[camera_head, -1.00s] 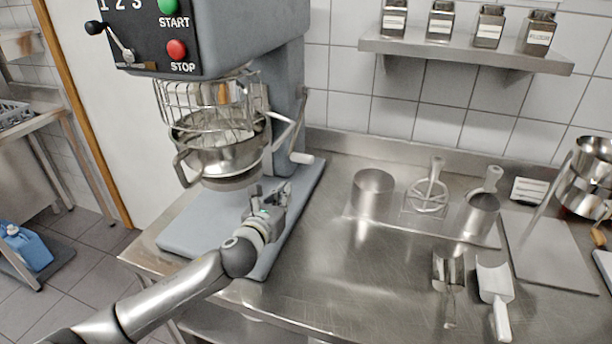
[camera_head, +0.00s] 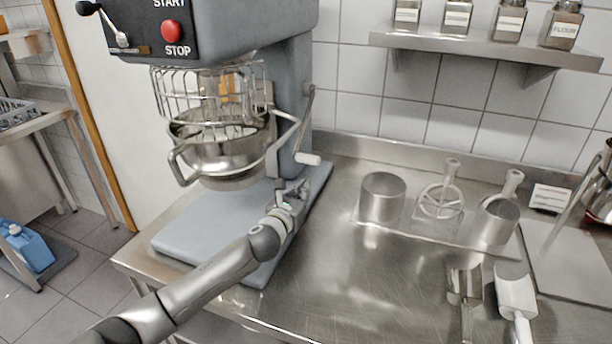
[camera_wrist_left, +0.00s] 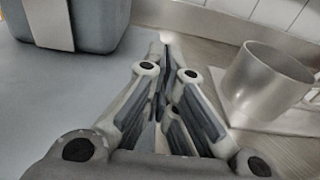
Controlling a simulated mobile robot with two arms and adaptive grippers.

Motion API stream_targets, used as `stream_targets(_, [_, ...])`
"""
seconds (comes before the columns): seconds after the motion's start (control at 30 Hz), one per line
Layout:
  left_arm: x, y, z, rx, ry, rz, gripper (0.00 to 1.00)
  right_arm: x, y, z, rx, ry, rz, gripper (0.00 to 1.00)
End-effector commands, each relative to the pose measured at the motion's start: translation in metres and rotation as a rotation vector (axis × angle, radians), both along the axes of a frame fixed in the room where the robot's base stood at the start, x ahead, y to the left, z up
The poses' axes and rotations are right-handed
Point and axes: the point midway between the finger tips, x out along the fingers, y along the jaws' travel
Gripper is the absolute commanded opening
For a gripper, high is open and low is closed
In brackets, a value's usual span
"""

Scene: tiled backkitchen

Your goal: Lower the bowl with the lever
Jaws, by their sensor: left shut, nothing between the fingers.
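The grey mixer (camera_head: 240,35) stands at the left of the steel counter. Its steel bowl (camera_head: 225,155) hangs in the frame above the grey base, around the lower part of the whisk and below the wire guard (camera_head: 200,95). The lever is a thin metal rod on the mixer's right side, with a white handle (camera_head: 307,158) at its lower end. My left gripper (camera_head: 302,188) is just below the white handle, apart from it, shut and empty. In the left wrist view the fingers (camera_wrist_left: 163,85) are close together; a pale tip lies beyond them, possibly the lever handle. My right gripper is not in view.
Scoops (camera_head: 515,292) lie at the front right. A wall shelf (camera_head: 480,45) holds jars. The counter between mixer and tray is clear.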

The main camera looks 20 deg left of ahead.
Motion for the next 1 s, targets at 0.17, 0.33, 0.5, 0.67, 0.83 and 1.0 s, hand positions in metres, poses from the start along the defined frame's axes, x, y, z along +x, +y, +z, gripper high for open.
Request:
stream_targets(0.17, [0.026,-0.001,-0.002,-0.002,-0.001,0.002,0.00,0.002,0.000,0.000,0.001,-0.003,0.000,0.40])
stream_targets(0.33, [0.028,-0.001,0.020,-0.001,-0.002,-0.002,0.00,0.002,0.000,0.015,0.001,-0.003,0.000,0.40])
stream_targets(0.5, [0.024,-0.001,0.033,0.000,-0.001,-0.001,0.00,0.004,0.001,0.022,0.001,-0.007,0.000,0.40])
stream_targets(0.67, [0.023,-0.001,0.036,-0.001,0.001,-0.001,0.00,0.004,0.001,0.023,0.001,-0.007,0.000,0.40])
stream_targets(0.83, [0.023,-0.001,0.035,-0.001,0.001,0.000,0.00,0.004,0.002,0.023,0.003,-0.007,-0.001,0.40])
stream_targets(1.0, [0.022,-0.001,0.037,-0.001,0.001,0.000,0.00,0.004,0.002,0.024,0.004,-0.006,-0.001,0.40])
